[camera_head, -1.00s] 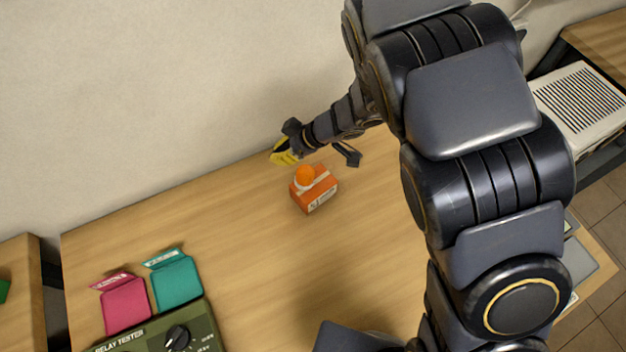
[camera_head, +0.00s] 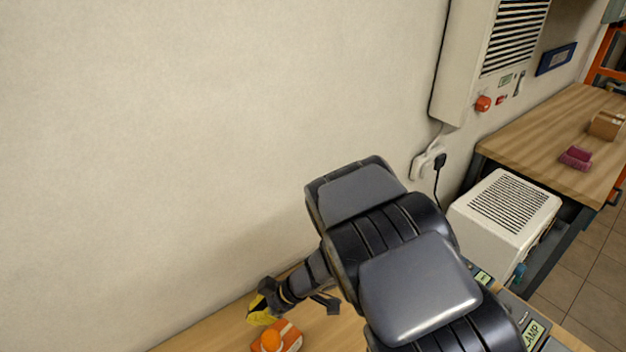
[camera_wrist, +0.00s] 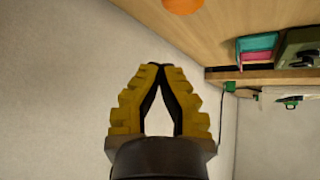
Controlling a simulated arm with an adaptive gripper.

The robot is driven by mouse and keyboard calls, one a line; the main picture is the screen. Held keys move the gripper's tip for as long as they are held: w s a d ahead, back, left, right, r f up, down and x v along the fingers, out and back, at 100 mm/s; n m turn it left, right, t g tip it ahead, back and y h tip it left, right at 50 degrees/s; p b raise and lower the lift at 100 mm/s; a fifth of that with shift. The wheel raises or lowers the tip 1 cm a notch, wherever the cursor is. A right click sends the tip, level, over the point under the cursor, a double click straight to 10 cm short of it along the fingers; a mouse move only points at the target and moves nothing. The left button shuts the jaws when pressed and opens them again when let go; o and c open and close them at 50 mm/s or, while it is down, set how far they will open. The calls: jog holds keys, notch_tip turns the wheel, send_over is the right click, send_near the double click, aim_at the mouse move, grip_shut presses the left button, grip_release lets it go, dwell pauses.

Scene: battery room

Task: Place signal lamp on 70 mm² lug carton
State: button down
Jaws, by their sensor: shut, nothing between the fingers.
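The orange, rounded signal lamp (camera_head: 271,340) sits on top of the orange lug carton (camera_head: 291,337), low in the head view at the bottom edge. The carton's front is cut off there, and its print is too small to read. My gripper (camera_head: 257,313) has yellow fingers and is just behind and left of the lamp, near the wall, apart from it. In the wrist view my gripper's fingertips (camera_wrist: 160,67) meet with nothing between them. The rounded orange lamp (camera_wrist: 183,5) shows at that view's top edge, partly cut off.
The wall (camera_head: 180,130) is close behind my gripper. A white grilled unit (camera_head: 505,215) and a wall cabinet (camera_head: 490,60) stand right. A second bench (camera_head: 540,145) holds a maroon item (camera_head: 576,158) and a brown carton (camera_head: 606,125). The wrist view shows a teal box (camera_wrist: 257,43).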

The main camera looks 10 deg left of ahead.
jog(key=w+d+r+m+t+h, duration=0.5)
jog(key=w+d+r+t, duration=0.35)
jog(key=w+d, duration=0.35)
jog(key=s+d+r+m+h, duration=0.1)
jog(key=d+r+m+h, duration=0.45)
jog(key=d, duration=0.65)
jog(key=s+d+r+m+g+h, duration=0.25)
jog(key=s+d+m, duration=0.25)
jog(key=s+d, duration=0.3)
jog(key=s+a+m+g+y, duration=0.1)
jog(key=s+a+g+y, duration=0.1)
jog(key=s, duration=0.9)
jog(key=s+a+m+g+y, duration=0.2)
jog(key=s+a+g, duration=0.2)
jog(key=s, duration=0.6)
jog(key=shift+s+g, duration=0.3)
jog(key=shift+s, duration=0.1)
jog(key=c, duration=1.3)
grip_release()
jog(key=shift+s+a+m+y, duration=0.25)
jog(key=shift+s+a+y, duration=0.2)
jog(key=shift+s, duration=0.15)
jog(key=o, duration=0.9)
jog(key=shift+s+a+r, duration=0.1)
jog(key=shift+s+a, duration=0.05)
